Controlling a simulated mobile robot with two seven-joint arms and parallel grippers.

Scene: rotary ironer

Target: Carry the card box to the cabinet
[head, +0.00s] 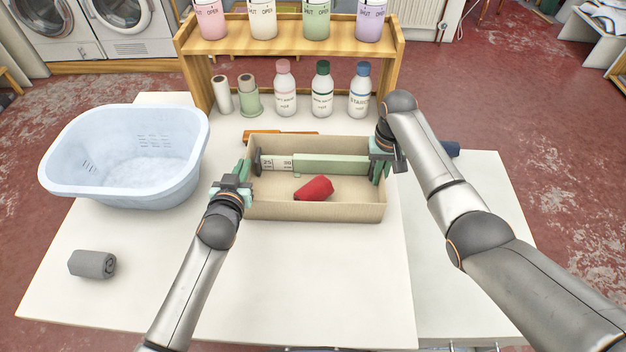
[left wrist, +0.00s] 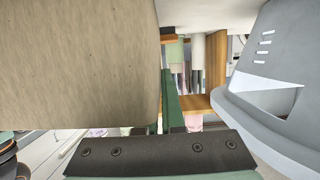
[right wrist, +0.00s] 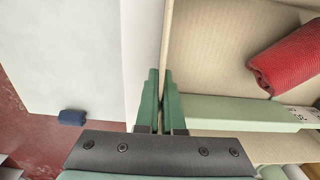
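The card box (head: 315,210) is an open beige tray in the middle of the white table area. A red roll (head: 314,188) and a long pale green bar with a white numbered label (head: 335,165) are in it. My left gripper (head: 240,178) is at the box's left end; in the left wrist view the box (left wrist: 75,65) hides one finger, and the fingers look closed around its wall. My right gripper (head: 382,165) is at the right end, its green fingers (right wrist: 160,95) closed on the end wall. I cannot tell whether the box touches the table.
A pale blue tub (head: 65,180) stands left of the box, with a grey roll (head: 92,265) in front. Several bottles (head: 322,90) and a wooden shelf (head: 290,42) stand behind. A navy roll (head: 452,149) lies right. The table (head: 310,285) is clear in front.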

